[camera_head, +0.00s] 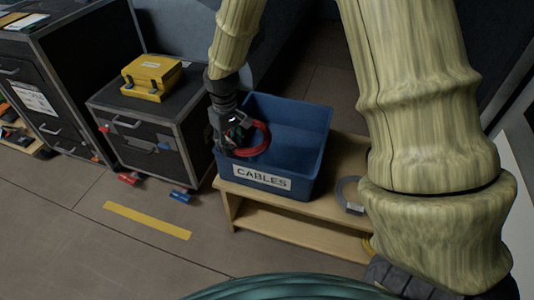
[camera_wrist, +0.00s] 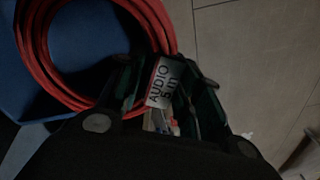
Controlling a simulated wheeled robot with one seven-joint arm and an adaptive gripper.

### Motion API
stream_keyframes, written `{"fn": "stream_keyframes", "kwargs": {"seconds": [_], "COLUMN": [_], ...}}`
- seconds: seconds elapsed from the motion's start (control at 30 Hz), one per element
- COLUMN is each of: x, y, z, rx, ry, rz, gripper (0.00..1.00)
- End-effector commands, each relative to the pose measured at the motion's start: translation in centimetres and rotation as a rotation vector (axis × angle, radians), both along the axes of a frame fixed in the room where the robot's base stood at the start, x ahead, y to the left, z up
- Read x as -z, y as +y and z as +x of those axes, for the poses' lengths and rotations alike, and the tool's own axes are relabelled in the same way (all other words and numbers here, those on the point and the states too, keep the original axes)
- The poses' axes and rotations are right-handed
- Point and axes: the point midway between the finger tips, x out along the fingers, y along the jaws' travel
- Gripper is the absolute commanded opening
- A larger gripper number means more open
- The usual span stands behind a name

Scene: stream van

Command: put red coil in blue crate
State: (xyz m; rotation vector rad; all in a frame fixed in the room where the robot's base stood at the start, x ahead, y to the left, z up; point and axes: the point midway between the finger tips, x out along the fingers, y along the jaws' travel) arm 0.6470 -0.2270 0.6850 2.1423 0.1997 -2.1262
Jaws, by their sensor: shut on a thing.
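A red coil (camera_head: 258,140) hangs from my gripper (camera_head: 230,145) inside the mouth of the blue crate (camera_head: 307,135), near its left side. The crate has a white "CABLES" label on its front and stands on a light wooden shelf unit. In the wrist view the red coil (camera_wrist: 152,22) reaches from the fingers to the left, over the blue crate (camera_wrist: 70,25). My gripper (camera_wrist: 165,100) is shut on the coil at its tag, which reads "AUDIO 5 m". Whether the coil touches the crate's floor cannot be told.
A grey coil (camera_head: 350,193) lies on the wooden shelf unit (camera_head: 280,229) right of the crate. A yellow case (camera_head: 150,77) sits on a black flight case (camera_head: 160,150) to the left. The floor in front is open, with a yellow strip (camera_head: 147,220).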

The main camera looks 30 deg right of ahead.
Motion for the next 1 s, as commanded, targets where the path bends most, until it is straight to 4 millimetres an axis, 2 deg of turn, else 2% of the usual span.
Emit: {"fn": "stream_keyframes", "kwargs": {"seconds": [0.03,0.1,0.2,0.5,0.6,0.73,1.0], "x": [-0.6,-0.5,-0.2,0.9,2.1,4.8,8.0], "y": [-1.8,-4.0,-6.7,-12.6,-14.4,-15.5,-15.7], "z": [0.4,0.8,1.1,1.1,0.9,0.8,0.8], "rx": [-0.044,-0.127,-0.225,-0.425,-0.48,-0.525,-0.536], "ry": [-0.002,-0.004,-0.005,-0.002,0.003,0.004,0.004], "rz": [0.004,0.004,0.001,-0.006,-0.009,-0.011,-0.012], "gripper": [0.0,0.0,0.0,0.0,0.0,0.0,0.0]}}
